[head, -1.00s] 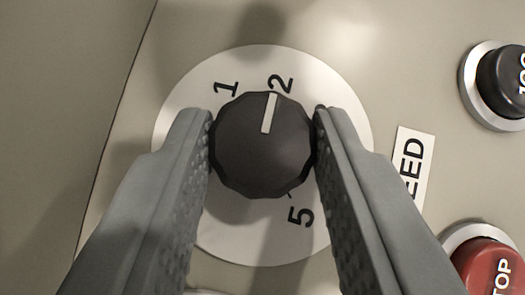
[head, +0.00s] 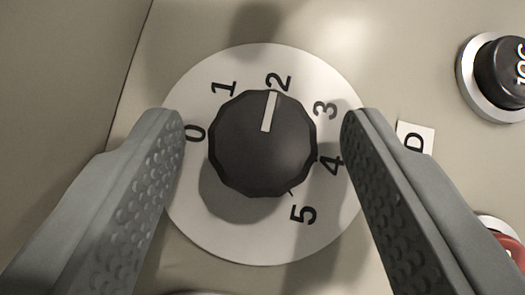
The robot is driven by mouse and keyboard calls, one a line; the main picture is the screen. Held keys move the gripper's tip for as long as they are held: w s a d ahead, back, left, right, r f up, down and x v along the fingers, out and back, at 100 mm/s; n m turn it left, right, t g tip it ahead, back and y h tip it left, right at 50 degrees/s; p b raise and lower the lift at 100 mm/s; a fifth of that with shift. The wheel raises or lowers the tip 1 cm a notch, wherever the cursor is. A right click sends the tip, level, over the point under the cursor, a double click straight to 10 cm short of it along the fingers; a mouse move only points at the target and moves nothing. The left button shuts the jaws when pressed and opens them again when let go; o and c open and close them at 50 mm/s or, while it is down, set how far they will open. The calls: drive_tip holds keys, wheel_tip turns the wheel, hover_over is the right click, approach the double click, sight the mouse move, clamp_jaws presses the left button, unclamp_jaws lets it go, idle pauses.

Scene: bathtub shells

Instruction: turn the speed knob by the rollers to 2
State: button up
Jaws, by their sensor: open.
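The speed knob (head: 262,150) is a dark faceted knob in the middle of the head view. Its pale pointer line points up at the 2 on the white round dial (head: 250,235). The dial's numbers 0 to 5 show around the knob. My gripper (head: 263,118) is open, with one finger on each side of the knob. There is a clear gap between each finger and the knob.
A black button (head: 503,72) with a metal ring is at the upper right. A red button (head: 514,250) shows partly at the lower right, behind my right finger. A panel edge runs down the left.

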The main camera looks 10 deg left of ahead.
drive_tip(key=shift+r, duration=0.1)
drive_tip(key=v, duration=1.7)
drive_tip(key=shift+s, duration=0.1)
